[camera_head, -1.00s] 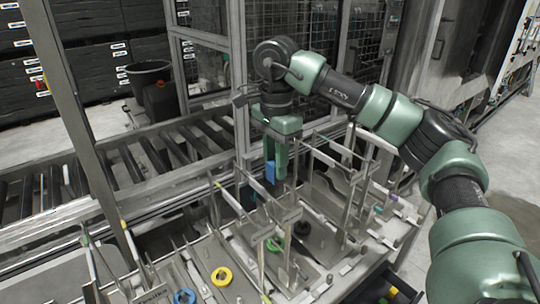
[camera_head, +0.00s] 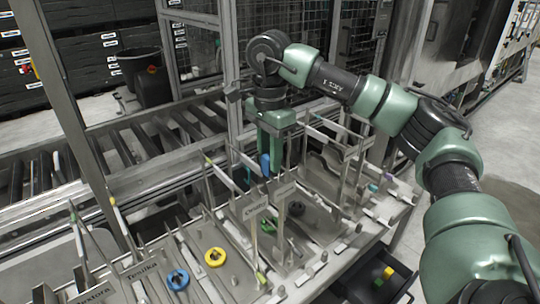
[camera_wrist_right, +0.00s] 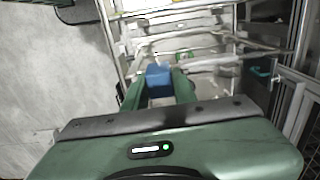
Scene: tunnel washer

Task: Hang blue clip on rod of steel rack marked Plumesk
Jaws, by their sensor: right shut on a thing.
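My right gripper (camera_head: 273,160) points down over the rows of steel racks and is shut on the blue clip (camera_head: 265,165). In the right wrist view the blue clip (camera_wrist_right: 158,80) sits between the two green fingers. Thin steel rods and uprights stand close around the clip; I cannot tell whether it touches one. A steel rack (camera_head: 257,206) with a name plate stands just in front of the gripper, with another plate (camera_head: 285,190) behind it. Neither plate reads clearly, and I cannot make out Plumesk anywhere. My left gripper is not in view.
A yellow ring (camera_head: 215,257) and a blue ring (camera_head: 178,279) lie on the steel table at the front. More upright rods and name plates crowd the front left. A roller conveyor (camera_head: 110,150) runs behind. A dark bin with yellow and green blocks (camera_head: 384,276) is at lower right.

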